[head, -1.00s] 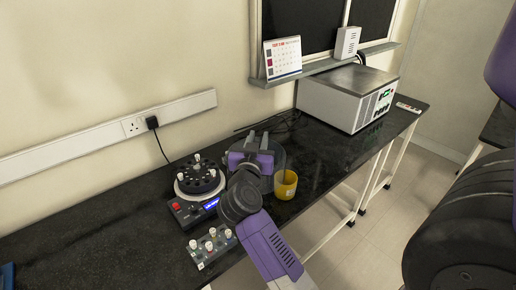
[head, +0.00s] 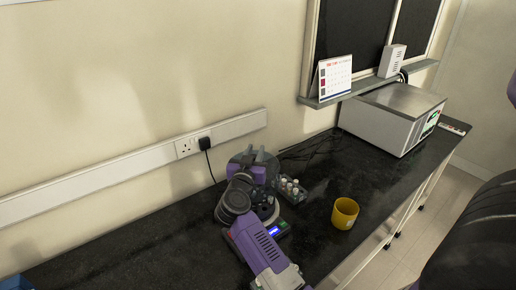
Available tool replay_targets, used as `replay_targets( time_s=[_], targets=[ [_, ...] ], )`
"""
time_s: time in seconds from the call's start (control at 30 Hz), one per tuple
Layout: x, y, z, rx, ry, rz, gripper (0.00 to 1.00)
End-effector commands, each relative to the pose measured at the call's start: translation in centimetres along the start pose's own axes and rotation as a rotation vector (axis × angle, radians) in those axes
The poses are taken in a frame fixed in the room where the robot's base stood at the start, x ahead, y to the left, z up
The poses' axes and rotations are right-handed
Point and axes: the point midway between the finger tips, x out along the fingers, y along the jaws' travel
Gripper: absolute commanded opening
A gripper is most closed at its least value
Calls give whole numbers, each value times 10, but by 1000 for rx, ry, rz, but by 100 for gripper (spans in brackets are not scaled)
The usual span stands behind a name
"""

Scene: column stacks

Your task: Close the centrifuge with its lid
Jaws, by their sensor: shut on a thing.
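The centrifuge (head: 282,227) stands on the black bench, with a blue display and a green light on its front. My arm covers its left part, and only some of the dark rotor shows. My gripper (head: 255,158) is shut on the dark, see-through round lid (head: 271,172). The lid's edge shows around the gripper, behind and above the centrifuge in the picture. The grip point is hidden, and I cannot tell how high the lid is or whether it touches anything.
A tube rack (head: 292,190) with white-capped tubes stands right of the centrifuge. A yellow cup (head: 345,213) stands further right, near the front edge. A grey box-shaped device (head: 392,115) is at the back right.

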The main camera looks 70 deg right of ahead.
Motion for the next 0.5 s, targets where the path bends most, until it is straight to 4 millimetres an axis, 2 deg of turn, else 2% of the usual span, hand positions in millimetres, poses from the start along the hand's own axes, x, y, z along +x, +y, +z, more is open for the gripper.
replay_targets(
  time_s=[0.5],
  targets=[
    [0,-1,22,27,5,-2,0]
  ],
)
